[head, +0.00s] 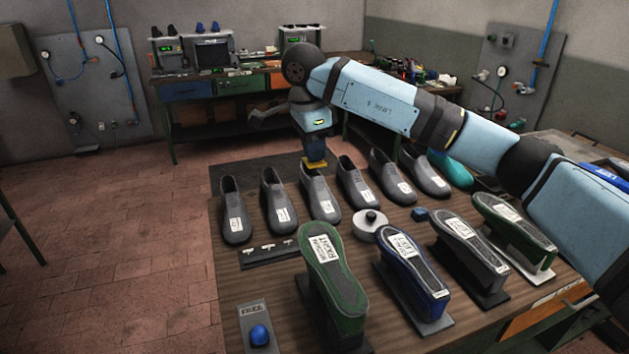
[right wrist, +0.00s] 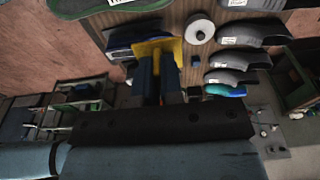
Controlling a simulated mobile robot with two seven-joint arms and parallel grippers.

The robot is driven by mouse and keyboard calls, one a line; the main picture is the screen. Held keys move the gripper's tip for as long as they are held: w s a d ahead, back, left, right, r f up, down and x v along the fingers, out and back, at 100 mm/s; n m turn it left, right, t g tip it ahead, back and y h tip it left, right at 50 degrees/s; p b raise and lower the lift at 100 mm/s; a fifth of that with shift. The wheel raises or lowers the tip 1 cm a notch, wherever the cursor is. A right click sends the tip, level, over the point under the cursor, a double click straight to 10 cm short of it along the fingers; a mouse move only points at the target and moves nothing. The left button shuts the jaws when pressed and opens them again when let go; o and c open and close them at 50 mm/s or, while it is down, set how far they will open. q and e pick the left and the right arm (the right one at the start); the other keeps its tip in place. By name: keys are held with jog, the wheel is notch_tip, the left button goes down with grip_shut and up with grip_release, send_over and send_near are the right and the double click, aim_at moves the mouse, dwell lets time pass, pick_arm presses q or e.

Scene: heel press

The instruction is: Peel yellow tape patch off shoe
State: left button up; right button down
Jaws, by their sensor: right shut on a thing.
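My right gripper (head: 315,155) points down above the far end of a row of grey shoes. It is shut on the yellow tape patch (head: 316,164), just beyond the heel of the third shoe from the left (head: 318,198). In the right wrist view, the yellow patch (right wrist: 157,46) sits at the blue fingertips (right wrist: 156,76), with a dark shoe (right wrist: 130,38) close beside it. I cannot tell whether the patch still touches a shoe. My left gripper is not in view.
Other grey shoes (head: 236,212) stand either side, with a teal shoe (head: 452,170) at right. In front are a white disc with a black knob (head: 369,226), a small blue block (head: 420,214), soles on stands (head: 331,262) and a blue button (head: 260,335). A workbench (head: 230,90) stands behind.

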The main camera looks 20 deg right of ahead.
jog(key=shift+r, duration=1)
jog(key=shift+r, duration=0.5)
